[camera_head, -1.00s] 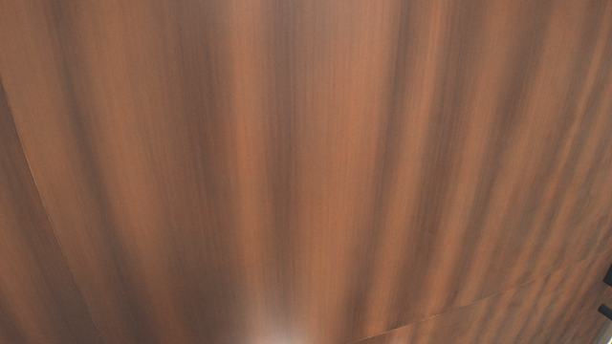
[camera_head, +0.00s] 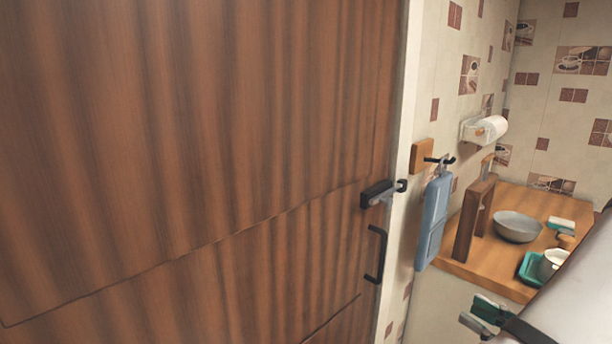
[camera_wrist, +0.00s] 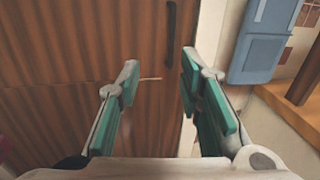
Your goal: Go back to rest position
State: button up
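My gripper (camera_wrist: 160,66) is open in the wrist view, its two green-padded fingers spread apart with nothing between them. Behind the fingers is the brown wooden panel with its dark upright handle (camera_wrist: 171,32). In the head view my gripper (camera_head: 486,316) shows at the bottom right, partly cut off by my pale arm. It is to the right of the wooden panel (camera_head: 200,150) and below the counter edge in the picture.
The panel has a black latch (camera_head: 378,193) and a black handle (camera_head: 377,256). A blue item (camera_head: 432,222) hangs beside it. At right, a wooden counter (camera_head: 475,266) holds a grey bowl (camera_head: 517,226), a wooden frame (camera_head: 472,222) and a green tray (camera_head: 530,268). A paper roll (camera_head: 492,128) is above.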

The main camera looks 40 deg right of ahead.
jog(key=w+a+r+n+g+y, duration=0.3)
jog(key=w+a+n+y, duration=0.2)
jog(key=w+a+n, duration=0.15)
jog(key=w+a+r+n+g+y, duration=0.3)
jog(key=w+a+n+y, duration=0.2)
jog(key=w, duration=0.3)
jog(key=w+a+r+n+g+h, duration=0.1)
jog(key=a+r+n+g+h, duration=0.2)
jog(key=a+n, duration=0.9)
jog(key=w+a+r+n+g+h, duration=0.2)
jog(key=a+r+n+g+h, duration=0.2)
jog(key=a+n, duration=0.7)
jog(key=shift+a+r+n+h, duration=0.45)
jog(key=shift+r+n, duration=0.35)
jog(key=shift+n, duration=0.55)
jog(key=shift+d, duration=0.1)
